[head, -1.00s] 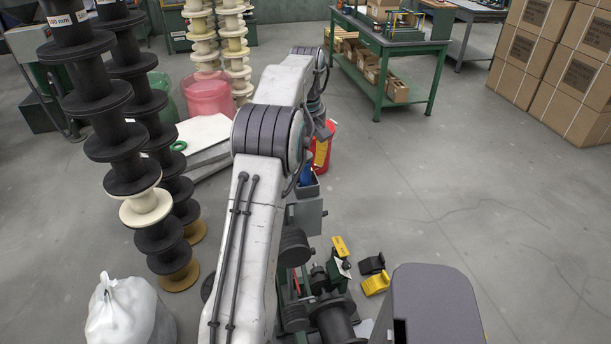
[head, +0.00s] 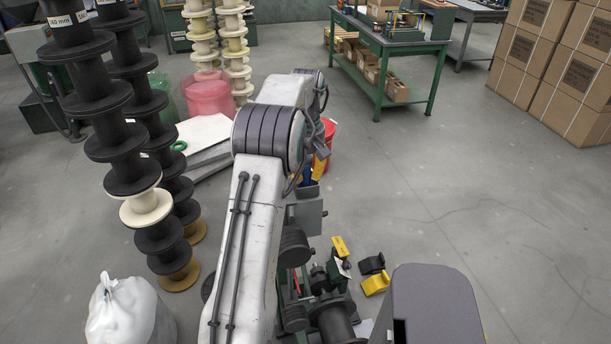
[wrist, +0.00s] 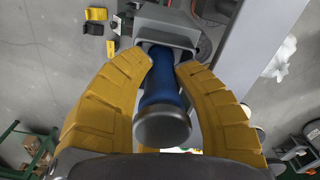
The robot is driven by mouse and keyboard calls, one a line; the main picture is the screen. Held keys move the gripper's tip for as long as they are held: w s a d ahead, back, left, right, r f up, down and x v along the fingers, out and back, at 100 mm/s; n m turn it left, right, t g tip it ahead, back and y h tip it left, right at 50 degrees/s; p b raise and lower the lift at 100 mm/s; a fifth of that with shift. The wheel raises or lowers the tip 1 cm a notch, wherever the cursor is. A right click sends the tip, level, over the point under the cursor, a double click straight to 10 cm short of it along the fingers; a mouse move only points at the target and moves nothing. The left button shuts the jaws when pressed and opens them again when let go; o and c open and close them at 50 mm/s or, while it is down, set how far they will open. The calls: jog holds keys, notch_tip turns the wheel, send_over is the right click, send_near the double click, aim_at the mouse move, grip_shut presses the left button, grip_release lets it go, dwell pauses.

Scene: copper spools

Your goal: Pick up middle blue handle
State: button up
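In the wrist view, a blue handle (wrist: 162,94) with a dark grey round end cap points toward the camera. It comes out of a grey housing (wrist: 165,32). My gripper (wrist: 167,62) has its two yellow fingers spread, one on each side of the handle. The fingertips are close to the handle's sides near the housing; I cannot tell whether they touch it. In the head view, my arm hides most of the gripper and the handle. A small blue patch shows beside the arm, and I cannot tell whether it is the handle.
Tall stacks of black spools (head: 112,125) stand left, with a white bag (head: 122,312) in front. A red container (head: 325,132) is behind my arm. Yellow and black pieces (head: 374,282) lie right of the machine.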

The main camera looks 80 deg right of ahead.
grip_shut()
